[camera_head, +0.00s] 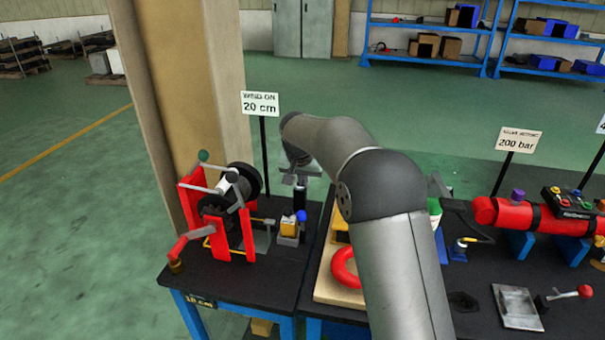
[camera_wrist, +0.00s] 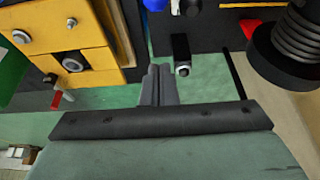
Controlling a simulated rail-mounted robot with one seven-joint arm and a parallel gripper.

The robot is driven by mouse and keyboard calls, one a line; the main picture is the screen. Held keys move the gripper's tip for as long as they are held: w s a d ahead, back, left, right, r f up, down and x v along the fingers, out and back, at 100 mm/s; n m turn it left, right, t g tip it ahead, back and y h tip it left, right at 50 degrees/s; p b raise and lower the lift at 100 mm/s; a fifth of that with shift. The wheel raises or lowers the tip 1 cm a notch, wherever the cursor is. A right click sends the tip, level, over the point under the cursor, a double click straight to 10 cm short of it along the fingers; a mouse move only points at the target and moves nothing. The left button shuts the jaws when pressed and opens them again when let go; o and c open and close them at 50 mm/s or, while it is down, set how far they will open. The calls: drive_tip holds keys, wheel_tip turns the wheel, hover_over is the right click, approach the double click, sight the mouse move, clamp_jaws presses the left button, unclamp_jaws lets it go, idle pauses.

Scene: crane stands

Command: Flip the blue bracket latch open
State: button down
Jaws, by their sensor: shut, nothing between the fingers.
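My gripper (camera_wrist: 158,72) is shut and empty in the wrist view, its two grey fingers together over green floor. In the head view my gripper (camera_head: 300,176) is small, above the left bench, near the short black post. A small blue bracket (camera_head: 458,251) with a yellow-knobbed lever stands on the right bench, right of my arm and well away from my gripper. It is partly hidden by my arm, and the latch's position is too small to tell. A blue knob (camera_head: 301,215) sits beside a yellow block on the left bench; a blue knob (camera_wrist: 155,4) also shows in the wrist view.
A red-framed winch (camera_head: 247,235) stands on the left bench beside a tall pillar (camera_head: 185,120). A red cylinder (camera_head: 545,218) lies at the right. A metal plate (camera_head: 518,306) and red-knobbed lever (camera_head: 585,291) are in front. A bolted yellow block (camera_wrist: 80,62) shows in the wrist view.

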sight(302, 221)
drive_tip(key=f, duration=0.3)
drive_tip(key=s+f+p, duration=0.1)
drive_tip(key=f, duration=0.1)
drive_tip(key=shift+a+f, duration=0.1)
drive_tip(key=shift+f, duration=0.25)
drive_tip(key=shift+s+f, duration=0.3)
drive_tip(key=shift+f, duration=0.1)
drive_tip(key=shift+f, duration=0.15)
drive_tip(key=b, duration=0.2)
drive_tip(key=shift+s+a+t+b, duration=0.1)
drive_tip(key=shift+s+t+b, duration=0.2)
drive_tip(key=shift+s+b, duration=0.05)
